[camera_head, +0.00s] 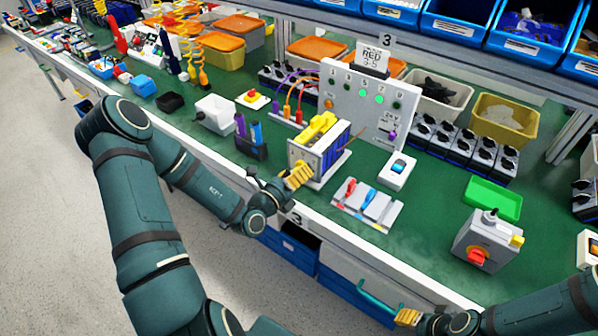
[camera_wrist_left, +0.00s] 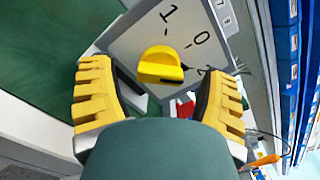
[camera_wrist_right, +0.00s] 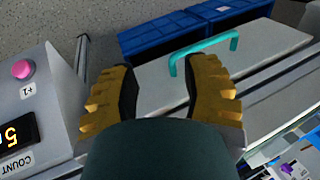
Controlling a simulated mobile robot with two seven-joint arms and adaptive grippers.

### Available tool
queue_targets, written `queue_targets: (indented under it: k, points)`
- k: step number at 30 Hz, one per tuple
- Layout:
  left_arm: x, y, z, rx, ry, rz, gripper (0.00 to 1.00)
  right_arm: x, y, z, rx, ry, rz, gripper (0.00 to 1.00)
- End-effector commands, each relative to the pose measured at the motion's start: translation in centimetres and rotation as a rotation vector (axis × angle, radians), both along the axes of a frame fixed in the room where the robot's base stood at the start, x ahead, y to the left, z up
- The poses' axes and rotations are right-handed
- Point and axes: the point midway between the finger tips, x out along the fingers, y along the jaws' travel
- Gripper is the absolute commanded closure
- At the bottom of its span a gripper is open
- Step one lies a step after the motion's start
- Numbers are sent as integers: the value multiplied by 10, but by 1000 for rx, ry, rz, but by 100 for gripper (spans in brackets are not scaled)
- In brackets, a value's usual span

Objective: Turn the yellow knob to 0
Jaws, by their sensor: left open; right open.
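The yellow knob (camera_wrist_left: 160,66) sits on a pale panel (camera_wrist_left: 128,45) in the left wrist view. The marks 1 and 0 show above and to the right of it; a third mark, partly cut off, looks like 2. I cannot tell for sure which mark the knob points at. My left gripper (camera_wrist_left: 160,100) is open, its yellow fingers to either side and below the knob, apart from it. In the head view my left gripper (camera_head: 298,176) is at the front of the box (camera_head: 327,158), hiding the knob. My right gripper (camera_head: 407,317) is open and empty at the bench's front edge.
A grey box with a red knob (camera_head: 477,256) stands at the right. A board with red and blue levers (camera_head: 366,203) lies right of the box. A drawer with a teal handle (camera_wrist_right: 205,45) is below my right gripper. Green bench top (camera_head: 420,230) is free between them.

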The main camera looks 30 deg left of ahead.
Motion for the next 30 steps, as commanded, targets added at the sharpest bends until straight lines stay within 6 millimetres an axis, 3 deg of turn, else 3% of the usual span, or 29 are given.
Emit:
queue_targets:
  k: [13,14,19,30]
  points:
    - [10,-1,0,0,0,0,24,1,0,-2,0,-1,0,53]
    - [10,-1,0,0,0,0,31,1,0,-2,0,-1,0,53]
    - [10,-1,0,0,0,0,90,0,0,-2,0,-1,0,53]
    - [10,-1,3,-43,4,1,93,-1,0,9,0,3,0,53]
